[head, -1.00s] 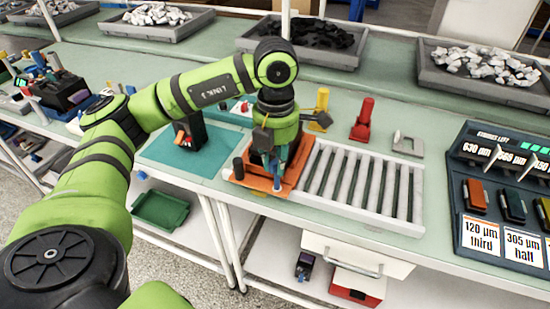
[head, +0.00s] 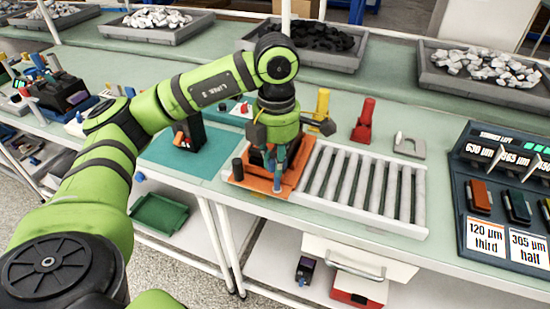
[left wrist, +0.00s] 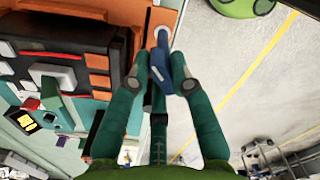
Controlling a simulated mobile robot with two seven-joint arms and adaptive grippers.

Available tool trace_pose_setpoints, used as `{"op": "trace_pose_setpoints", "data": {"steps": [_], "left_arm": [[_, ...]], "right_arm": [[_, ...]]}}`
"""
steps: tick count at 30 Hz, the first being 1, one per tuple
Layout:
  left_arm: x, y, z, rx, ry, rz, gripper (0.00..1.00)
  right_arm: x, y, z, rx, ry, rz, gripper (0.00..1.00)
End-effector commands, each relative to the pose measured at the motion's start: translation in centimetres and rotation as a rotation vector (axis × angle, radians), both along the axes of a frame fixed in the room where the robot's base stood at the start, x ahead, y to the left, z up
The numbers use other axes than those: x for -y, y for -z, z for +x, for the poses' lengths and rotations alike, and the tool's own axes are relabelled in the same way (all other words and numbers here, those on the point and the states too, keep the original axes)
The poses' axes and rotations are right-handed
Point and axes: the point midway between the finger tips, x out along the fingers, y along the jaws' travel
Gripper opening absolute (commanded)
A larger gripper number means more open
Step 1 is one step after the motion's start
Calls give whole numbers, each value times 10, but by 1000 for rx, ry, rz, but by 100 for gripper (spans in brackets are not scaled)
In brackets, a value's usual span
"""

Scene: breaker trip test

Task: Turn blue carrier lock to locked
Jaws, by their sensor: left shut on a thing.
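The orange carrier (head: 240,180) lies at the left end of the roller conveyor, with a dark block on it. It also shows in the left wrist view (left wrist: 168,12). The blue carrier lock (left wrist: 160,55) sits at the carrier's edge, on a pale round pivot. My left gripper (left wrist: 171,88) reaches down over that edge, its green fingers shut around the lower part of the blue lock. In the head view my left gripper (head: 278,166) and the lock (head: 277,182) are small, and the wrist partly covers the carrier. My right gripper is out of view.
The roller conveyor (head: 362,180) runs right from the carrier. A yellow post (head: 322,103), a red upright piece (head: 364,122) and a grey bracket (head: 409,146) stand behind it. A dark rack (head: 500,190) is at right. A teal mat (head: 180,160) lies left of the carrier.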

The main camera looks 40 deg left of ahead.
Motion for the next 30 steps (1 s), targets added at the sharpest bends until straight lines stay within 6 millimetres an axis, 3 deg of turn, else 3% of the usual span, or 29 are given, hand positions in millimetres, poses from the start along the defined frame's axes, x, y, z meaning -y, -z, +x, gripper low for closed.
{"op": "trace_pose_setpoints", "data": {"steps": [9,17,24,30], "left_arm": [[0,-3,4,18,164,-1,0],[0,-4,4,18,172,-1,0],[0,-3,5,19,329,1,0],[0,-4,5,18,344,0,0]], "right_arm": [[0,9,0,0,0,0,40],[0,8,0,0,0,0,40],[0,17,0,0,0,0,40],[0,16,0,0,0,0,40]]}}
